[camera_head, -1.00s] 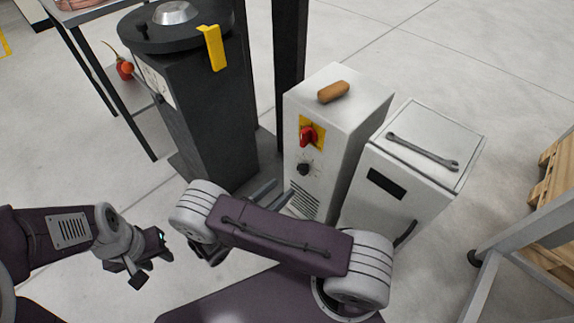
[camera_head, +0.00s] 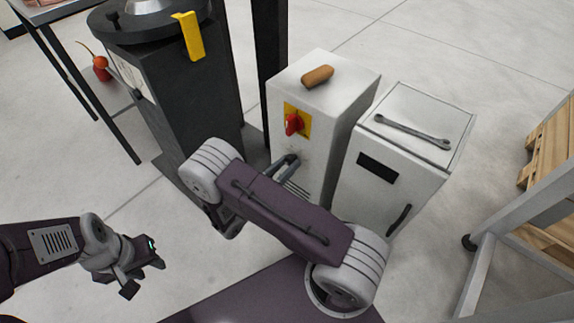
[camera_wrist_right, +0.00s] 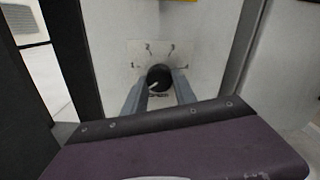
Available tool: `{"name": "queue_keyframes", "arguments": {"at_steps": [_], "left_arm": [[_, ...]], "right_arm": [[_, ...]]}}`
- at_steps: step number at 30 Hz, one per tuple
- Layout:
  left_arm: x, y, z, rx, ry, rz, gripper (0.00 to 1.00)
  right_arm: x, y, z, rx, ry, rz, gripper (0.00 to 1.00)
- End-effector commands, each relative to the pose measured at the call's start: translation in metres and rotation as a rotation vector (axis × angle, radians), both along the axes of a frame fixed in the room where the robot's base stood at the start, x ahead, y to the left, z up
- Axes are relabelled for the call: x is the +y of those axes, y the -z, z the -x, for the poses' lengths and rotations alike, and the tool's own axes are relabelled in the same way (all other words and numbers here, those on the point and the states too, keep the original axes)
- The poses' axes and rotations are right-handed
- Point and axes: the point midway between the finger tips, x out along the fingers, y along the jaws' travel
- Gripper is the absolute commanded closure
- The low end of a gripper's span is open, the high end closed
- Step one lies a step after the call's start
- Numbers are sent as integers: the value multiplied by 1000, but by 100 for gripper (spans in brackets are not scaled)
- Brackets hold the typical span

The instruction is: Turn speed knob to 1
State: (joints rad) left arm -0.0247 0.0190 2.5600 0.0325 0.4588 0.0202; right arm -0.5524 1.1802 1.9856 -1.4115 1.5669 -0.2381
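The speed knob (camera_wrist_right: 159,77) is a round black dial on the white cabinet's front, with a light pointer line toward its lower left. In the head view, my right gripper (camera_head: 285,167) is at the cabinet front and hides the knob. My left gripper (camera_head: 144,275) is open and empty above the floor at left.
A red switch (camera_head: 293,125) on a yellow plate sits above the knob. The white cabinet (camera_head: 345,115) carries a brown handle-like piece (camera_head: 317,76). A second white box (camera_head: 425,110) with a wrench (camera_head: 412,132) stands right. A dark machine (camera_head: 190,100) stands left.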

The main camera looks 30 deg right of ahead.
Motion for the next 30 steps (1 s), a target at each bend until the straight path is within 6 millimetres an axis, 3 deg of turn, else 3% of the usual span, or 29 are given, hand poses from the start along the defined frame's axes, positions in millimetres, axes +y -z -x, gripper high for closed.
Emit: {"name": "queue_keyframes", "arguments": {"at_steps": [1,2,14,30], "left_arm": [[0,0,0,0,0,0,64],[0,0,0,0,0,0,64],[0,-7,0,0,0,0,64],[0,-35,0,0,0,0,64]], "right_arm": [[0,0,0,0,0,0,92],[0,0,0,0,0,0,100],[0,-1,0,-68,1,-28,100],[1,-2,-1,-484,1,-201,100]]}}
